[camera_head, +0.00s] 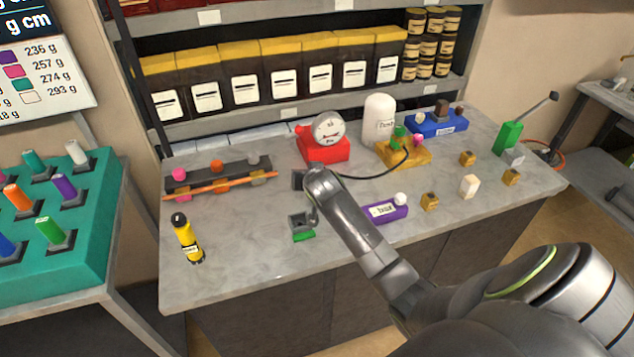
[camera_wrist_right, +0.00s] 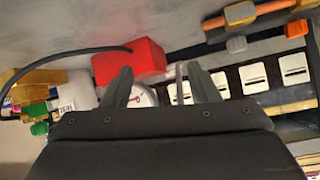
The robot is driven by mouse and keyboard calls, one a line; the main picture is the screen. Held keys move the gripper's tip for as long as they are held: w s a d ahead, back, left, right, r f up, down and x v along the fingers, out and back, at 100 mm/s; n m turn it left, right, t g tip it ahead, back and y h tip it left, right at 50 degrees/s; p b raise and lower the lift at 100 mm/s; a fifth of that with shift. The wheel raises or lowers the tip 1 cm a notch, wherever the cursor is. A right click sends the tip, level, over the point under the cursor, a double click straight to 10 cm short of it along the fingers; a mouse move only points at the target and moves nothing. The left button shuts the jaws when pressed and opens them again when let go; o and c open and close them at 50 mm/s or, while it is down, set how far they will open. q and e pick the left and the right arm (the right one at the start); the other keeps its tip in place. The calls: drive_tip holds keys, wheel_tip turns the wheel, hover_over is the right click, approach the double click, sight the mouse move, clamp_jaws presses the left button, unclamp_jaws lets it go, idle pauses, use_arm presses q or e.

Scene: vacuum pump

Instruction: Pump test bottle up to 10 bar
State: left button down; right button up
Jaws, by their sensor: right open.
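The white test bottle (camera_head: 379,117) stands upright at the back of the bench. A round gauge (camera_head: 328,128) sits on a red base (camera_head: 323,150). A black hose (camera_head: 375,176) runs from the base to a gold block (camera_head: 403,152) with green and pink knobs. A green block with a long lever (camera_head: 508,137) stands at the right; the lever tilts up to the right. My right gripper (camera_head: 302,203) is open and empty in front of the red base. The right wrist view shows its fingers apart (camera_wrist_right: 160,72), with the red base (camera_wrist_right: 130,60) beyond. My left gripper is out of view.
An orange bar (camera_head: 221,186) lies on a dark rack. A purple box (camera_head: 383,210) and several small gold blocks lie to the right. Shelves (camera_head: 276,101) with black bags rise behind.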

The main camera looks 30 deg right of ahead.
drive_tip(key=v, duration=1.1)
drive_tip(key=shift+f, duration=0.15)
